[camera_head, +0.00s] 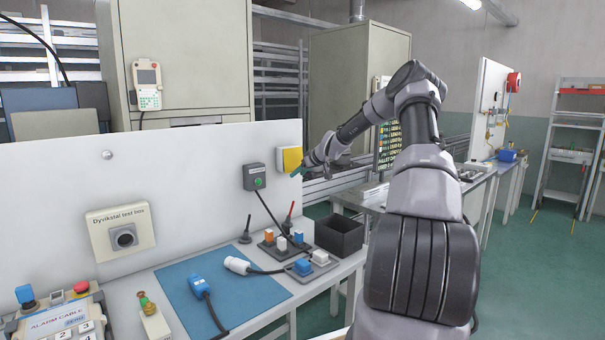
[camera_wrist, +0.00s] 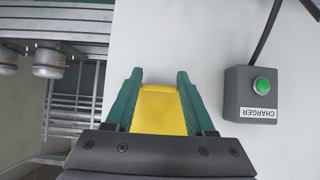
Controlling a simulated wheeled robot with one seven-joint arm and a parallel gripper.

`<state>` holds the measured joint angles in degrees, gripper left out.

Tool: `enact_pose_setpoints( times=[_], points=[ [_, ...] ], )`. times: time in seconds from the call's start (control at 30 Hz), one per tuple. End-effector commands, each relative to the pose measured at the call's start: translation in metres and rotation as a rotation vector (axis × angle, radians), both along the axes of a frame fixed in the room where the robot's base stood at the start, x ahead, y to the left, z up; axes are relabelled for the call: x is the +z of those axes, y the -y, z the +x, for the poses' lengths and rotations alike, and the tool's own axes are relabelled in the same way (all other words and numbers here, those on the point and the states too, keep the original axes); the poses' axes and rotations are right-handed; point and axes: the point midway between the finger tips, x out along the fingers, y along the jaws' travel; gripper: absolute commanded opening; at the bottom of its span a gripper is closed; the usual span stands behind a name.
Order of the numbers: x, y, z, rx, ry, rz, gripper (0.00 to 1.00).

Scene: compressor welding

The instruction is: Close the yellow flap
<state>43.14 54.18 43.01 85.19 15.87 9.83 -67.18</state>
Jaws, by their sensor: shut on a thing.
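The yellow flap (camera_head: 291,158) is at the right end of the white upright panel, just right of the charger box. In the wrist view the yellow flap (camera_wrist: 160,109) fills the space between the two green fingers. My gripper (camera_head: 298,171) reaches it from the right in the head view. In the wrist view my gripper (camera_wrist: 159,82) has a finger on each side of the flap and is shut on it. The gripper body hides the lower part of the flap there, so I cannot tell how far the flap stands open.
The grey charger box (camera_head: 254,176) with a green button sits close beside the flap; it also shows in the wrist view (camera_wrist: 251,95). Below are a black bin (camera_head: 339,236), connector blocks (camera_head: 286,243) and a blue mat (camera_head: 222,290) on the bench.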

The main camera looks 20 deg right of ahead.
Motion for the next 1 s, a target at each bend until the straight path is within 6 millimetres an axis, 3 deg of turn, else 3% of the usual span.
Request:
enact_pose_setpoints(
  times=[0.1,0.73,0.77,0.83,1.0],
  points=[
    [-0.007,-0.003,0.005,0.002,-0.008,0.003,0.00],
    [-0.006,-0.004,0.012,0.001,-0.005,0.002,0.00],
    [-0.006,-0.004,0.012,0.001,-0.005,0.002,0.58],
    [-0.006,-0.004,0.012,0.000,-0.004,0.002,0.85],
    [-0.005,-0.003,0.012,0.000,-0.001,0.001,0.85]
  ],
)
